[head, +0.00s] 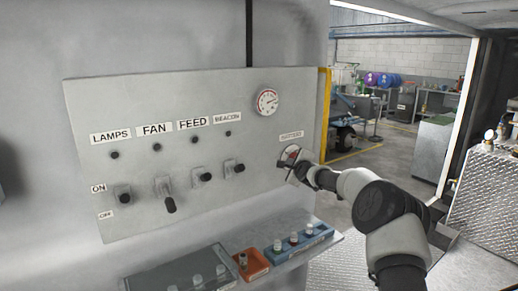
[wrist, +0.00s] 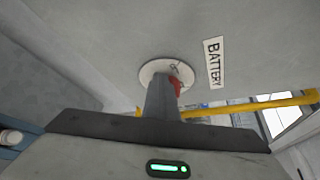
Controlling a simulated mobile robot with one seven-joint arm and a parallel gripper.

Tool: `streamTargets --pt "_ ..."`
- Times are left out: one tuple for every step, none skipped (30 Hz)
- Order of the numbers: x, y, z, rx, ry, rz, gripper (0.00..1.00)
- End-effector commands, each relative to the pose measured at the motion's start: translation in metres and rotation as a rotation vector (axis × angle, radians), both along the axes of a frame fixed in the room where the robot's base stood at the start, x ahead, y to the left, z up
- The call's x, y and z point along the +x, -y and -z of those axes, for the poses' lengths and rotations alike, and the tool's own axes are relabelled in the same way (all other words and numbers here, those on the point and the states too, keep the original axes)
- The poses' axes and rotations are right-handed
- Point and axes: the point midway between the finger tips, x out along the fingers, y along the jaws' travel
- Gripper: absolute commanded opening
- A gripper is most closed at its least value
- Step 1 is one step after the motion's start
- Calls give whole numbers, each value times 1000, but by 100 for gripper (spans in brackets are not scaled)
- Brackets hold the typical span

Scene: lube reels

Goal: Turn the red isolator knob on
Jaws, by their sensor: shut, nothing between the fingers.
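The red isolator knob (wrist: 175,86) sits on a round pale plate (wrist: 153,71) on the panel, below a BATTERY label (head: 291,136). The label also shows in the wrist view (wrist: 214,63). My gripper (wrist: 163,92) is shut, and its fingers reach up to the plate. The fingers hide most of the knob, and only a red sliver shows at their right side. I cannot tell whether they touch it. In the head view my gripper (head: 296,168) covers much of the plate, so the knob's position cannot be read.
The grey panel (head: 200,205) carries several black switches, labels and a round gauge (head: 267,101). A shelf below holds an orange tray (head: 251,264) and a blue tray (head: 298,244) with small parts. A yellow post (head: 324,110) stands at the panel's right edge.

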Motion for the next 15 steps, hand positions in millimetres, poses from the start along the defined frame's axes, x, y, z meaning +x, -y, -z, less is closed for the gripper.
streamTargets --pt "1 3 -1 -2 2 4 0" --pt "1 3 -1 -2 3 5 0" --pt "1 3 -2 -2 3 5 0" --pt "1 4 -3 -1 3 5 0" --pt "1 4 -4 -1 3 5 0" --pt "1 4 -6 -2 3 5 0" --pt "1 4 -7 -2 4 5 0" --pt "1 5 -8 -2 4 5 0" --pt "2 5 -9 -1 4 5 0" --pt "2 5 -10 -1 4 5 0" --pt "2 6 -11 -2 4 5 0" --pt "2 6 -12 -2 4 5 0" --pt "3 6 -13 -2 4 5 0" --pt "3 6 -14 -1 4 5 0" --pt "3 7 -15 -1 3 5 0"
